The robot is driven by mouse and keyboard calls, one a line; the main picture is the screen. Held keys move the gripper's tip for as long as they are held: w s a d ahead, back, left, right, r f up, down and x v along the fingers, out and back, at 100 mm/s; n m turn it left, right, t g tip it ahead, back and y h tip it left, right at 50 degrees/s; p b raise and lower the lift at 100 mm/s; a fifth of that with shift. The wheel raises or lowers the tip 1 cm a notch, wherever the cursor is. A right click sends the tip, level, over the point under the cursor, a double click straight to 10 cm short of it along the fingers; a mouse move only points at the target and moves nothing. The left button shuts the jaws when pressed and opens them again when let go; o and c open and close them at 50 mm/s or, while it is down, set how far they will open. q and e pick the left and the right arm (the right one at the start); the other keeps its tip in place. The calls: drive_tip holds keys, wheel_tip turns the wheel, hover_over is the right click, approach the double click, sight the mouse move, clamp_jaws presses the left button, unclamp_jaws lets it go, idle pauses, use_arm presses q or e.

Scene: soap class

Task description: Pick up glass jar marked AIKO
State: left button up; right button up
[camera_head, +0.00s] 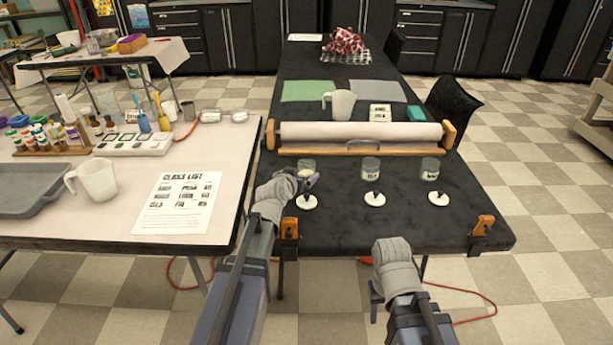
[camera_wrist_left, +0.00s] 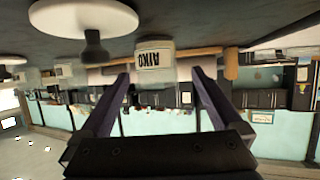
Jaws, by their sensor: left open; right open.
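The glass jar marked AIKO (camera_wrist_left: 154,62) appears upside down in the left wrist view, its label facing me. In the head view this jar (camera_head: 307,164) is the leftmost of three on the black table, partly hidden by my left gripper (camera_head: 308,181). That gripper is open in front of the jar; in the wrist view its fingers (camera_wrist_left: 161,76) spread to either side below the jar's image, with nothing between them. My right gripper (camera_head: 375,298) is open and empty, in front of the table's near edge.
A middle jar (camera_head: 371,168) and a right jar (camera_head: 430,168) stand in the row. White lids with dark knobs, such as the left lid (camera_head: 306,203), lie in front. A paper roll (camera_head: 360,135) is behind. Orange clamps (camera_head: 483,225) grip the near edge.

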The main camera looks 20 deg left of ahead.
sight(304, 171)
use_arm(q)
drive_tip(key=b+x, duration=0.1)
drive_tip(key=x, duration=0.4)
drive_tip(key=shift+w+d+b, duration=0.15)
drive_tip(key=shift+d+b, duration=0.1)
drive_tip(key=shift+b, duration=0.15)
drive_tip(key=shift+r, duration=0.1)
drive_tip(key=shift+c, duration=0.4)
drive_tip(key=c, duration=1.4)
drive_tip(key=shift+c, duration=0.2)
drive_tip(key=shift+r+p, duration=0.25)
drive_tip(key=shift+p, duration=0.05)
wheel_tip(304, 171, up, 10)
drive_tip(key=p, duration=0.9)
drive_tip(key=shift+f+p, duration=0.2)
drive_tip(key=shift+p, duration=0.1)
